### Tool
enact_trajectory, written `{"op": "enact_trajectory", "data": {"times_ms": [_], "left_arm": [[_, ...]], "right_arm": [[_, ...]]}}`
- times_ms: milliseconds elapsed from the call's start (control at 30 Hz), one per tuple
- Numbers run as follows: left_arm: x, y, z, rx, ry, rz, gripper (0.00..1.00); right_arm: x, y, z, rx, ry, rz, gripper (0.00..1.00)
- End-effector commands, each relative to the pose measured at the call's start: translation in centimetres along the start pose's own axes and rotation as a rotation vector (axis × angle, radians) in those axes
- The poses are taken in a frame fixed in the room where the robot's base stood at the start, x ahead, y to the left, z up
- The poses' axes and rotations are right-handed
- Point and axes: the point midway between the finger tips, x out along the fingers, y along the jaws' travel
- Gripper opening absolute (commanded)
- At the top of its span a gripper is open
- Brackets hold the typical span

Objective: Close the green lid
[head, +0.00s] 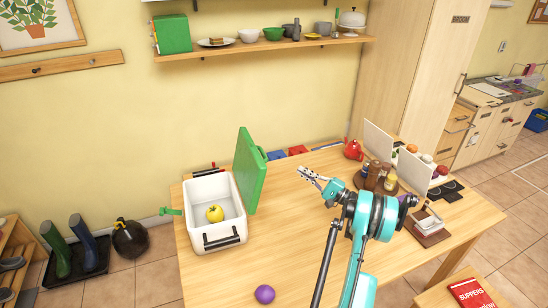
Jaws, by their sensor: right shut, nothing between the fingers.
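The green lid (249,172) stands upright, open, along the right side of a white box (227,241) on the wooden table. A yellow fruit (215,213) lies inside the box. My right gripper (305,172) is shut and empty, above the table to the right of the lid and apart from it. Its fingers point to the left, toward the lid. My left gripper is not in view.
A purple ball (265,294) lies near the table's front. A round tray with jars (377,176), a red teapot (353,149) and white panels (414,171) stand at the right behind my arm. The table (290,240) is bare between the box and my arm.

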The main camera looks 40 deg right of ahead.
Motion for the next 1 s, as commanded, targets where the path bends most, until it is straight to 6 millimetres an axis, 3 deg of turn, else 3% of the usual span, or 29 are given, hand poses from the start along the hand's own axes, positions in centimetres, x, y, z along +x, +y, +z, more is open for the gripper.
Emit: {"op": "enact_trajectory", "data": {"times_ms": [167, 567, 733, 1000], "left_arm": [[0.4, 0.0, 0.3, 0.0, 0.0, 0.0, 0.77], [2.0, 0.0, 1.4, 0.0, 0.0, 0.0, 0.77], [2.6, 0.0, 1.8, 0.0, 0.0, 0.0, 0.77], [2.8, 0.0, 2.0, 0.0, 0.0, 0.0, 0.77]], "right_arm": [[1.9, 0.1, 0.1, 0.0, -0.003, 0.001, 0.0], [10.2, 0.2, 0.1, 0.001, -0.003, 0.001, 0.0], [11.8, 0.1, 2.0, 0.001, -0.002, 0.0, 0.0], [12.7, 0.0, 2.9, 0.0, 0.001, 0.0, 0.0]]}}
